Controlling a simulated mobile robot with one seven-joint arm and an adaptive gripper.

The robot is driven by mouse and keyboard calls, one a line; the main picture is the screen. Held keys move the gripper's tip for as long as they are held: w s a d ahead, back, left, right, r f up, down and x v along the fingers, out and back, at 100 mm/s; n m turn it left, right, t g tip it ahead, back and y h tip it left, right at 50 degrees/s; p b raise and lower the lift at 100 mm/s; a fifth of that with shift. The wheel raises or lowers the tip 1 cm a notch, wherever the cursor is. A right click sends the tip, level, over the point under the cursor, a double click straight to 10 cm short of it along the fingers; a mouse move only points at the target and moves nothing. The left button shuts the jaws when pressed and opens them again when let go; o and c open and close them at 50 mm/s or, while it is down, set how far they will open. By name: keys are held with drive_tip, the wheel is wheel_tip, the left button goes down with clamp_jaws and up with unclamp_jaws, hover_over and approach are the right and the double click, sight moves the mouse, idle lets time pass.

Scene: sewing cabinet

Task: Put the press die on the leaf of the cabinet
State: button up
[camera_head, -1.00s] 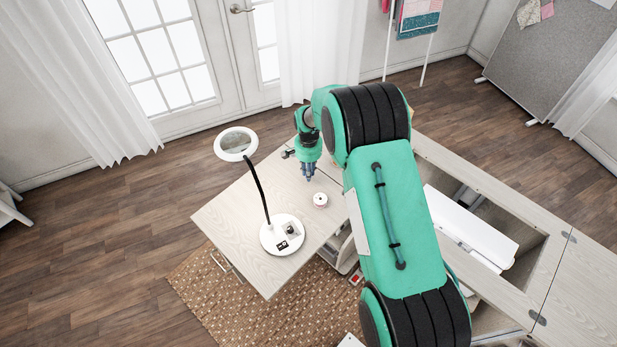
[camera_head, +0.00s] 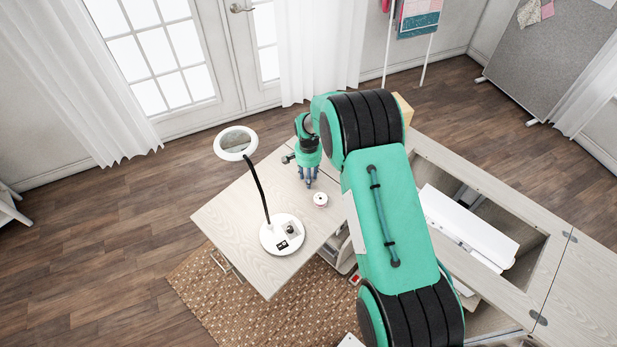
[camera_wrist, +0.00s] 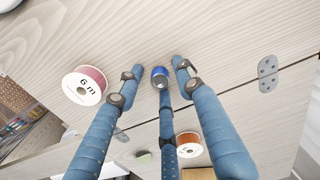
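A small blue and grey piece, which looks like the press die (camera_wrist: 160,77), shows between my fingertips in the wrist view. It is over or on the pale wood leaf (camera_head: 232,212); contact with the leaf is hard to judge. My gripper (camera_head: 308,184) points down at the leaf near its seam with the cabinet. In the wrist view, my gripper (camera_wrist: 158,72) looks open: the left and right fingertips stand apart, with gaps beside the piece. The third finger overlaps the piece's lower side. In the head view the piece cannot be made out.
In the wrist view an orange spool (camera_wrist: 189,145) lies beyond the seam, and a metal hinge (camera_wrist: 267,73) is at right.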

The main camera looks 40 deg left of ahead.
drive_tip(key=shift+r, duration=0.2)
wheel_tip(320, 180, up, 12)
drive_tip(key=shift+p, duration=0.35)
idle(0.5)
idle(0.5)
idle(0.3)
